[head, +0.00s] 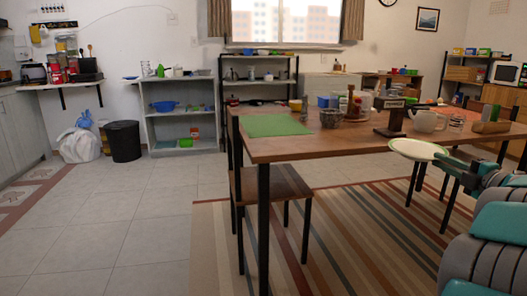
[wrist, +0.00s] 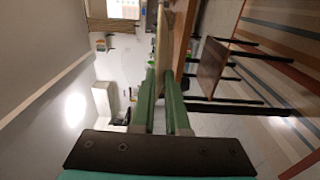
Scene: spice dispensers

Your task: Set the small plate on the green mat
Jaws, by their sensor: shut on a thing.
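The small plate (head: 418,150) is pale with a darker rim and sits in my gripper (head: 447,163) at the right of the head view. It is held roughly level, in front of the table's near edge. In the wrist view, the two green fingers (wrist: 163,108) are closed on the plate (wrist: 163,45), which shows edge-on. The green mat (head: 275,125) lies flat and bare on the left end of the wooden table, well to the left of the plate.

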